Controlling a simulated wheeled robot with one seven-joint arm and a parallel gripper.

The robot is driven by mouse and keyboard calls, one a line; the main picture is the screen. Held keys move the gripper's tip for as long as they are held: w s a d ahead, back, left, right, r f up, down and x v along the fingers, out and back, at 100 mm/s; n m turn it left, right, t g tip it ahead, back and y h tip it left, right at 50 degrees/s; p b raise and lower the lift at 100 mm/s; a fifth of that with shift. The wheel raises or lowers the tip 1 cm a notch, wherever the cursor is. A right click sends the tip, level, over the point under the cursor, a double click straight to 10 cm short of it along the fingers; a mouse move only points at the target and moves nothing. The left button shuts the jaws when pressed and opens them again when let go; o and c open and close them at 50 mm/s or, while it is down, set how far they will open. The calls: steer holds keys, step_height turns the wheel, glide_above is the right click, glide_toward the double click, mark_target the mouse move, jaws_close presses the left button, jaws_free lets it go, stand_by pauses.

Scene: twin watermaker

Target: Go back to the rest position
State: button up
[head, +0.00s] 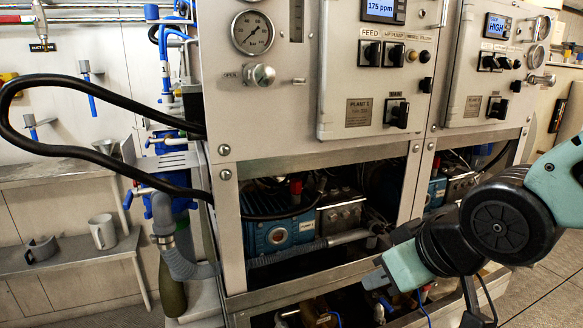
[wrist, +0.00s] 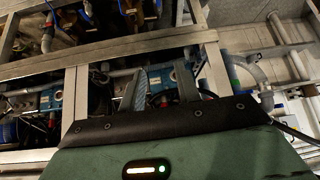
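My arm comes in from the right in the head view, in front of the lower frame of the watermaker. My gripper (head: 373,279) is at the low front of the machine's open bay, its tip partly lost against the dark parts behind. In the wrist view, the two fingers of my gripper (wrist: 163,86) stand apart beyond the black edge of the hand, with nothing seen held between them. Whether the fingers touch the frame cannot be told.
The plant 1 panel (head: 362,108) rises above the bay. A blue pump (head: 283,234) sits inside behind metal frame bars (head: 330,262). A black hose (head: 70,150) loops out at the left. A shelf (head: 75,254) holds a mug (head: 103,232). Floor (head: 545,265) shows at the right.

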steer(key=s+f+n+g+h, duration=0.3)
steer(key=s+g, duration=0.4)
steer(key=s, duration=0.8)
step_height(320, 180, up, 11)
steer(key=m+p, duration=0.1)
steer(key=p, duration=1.1)
steer(key=shift+w+f, duration=0.15)
steer(key=shift+w, duration=0.2)
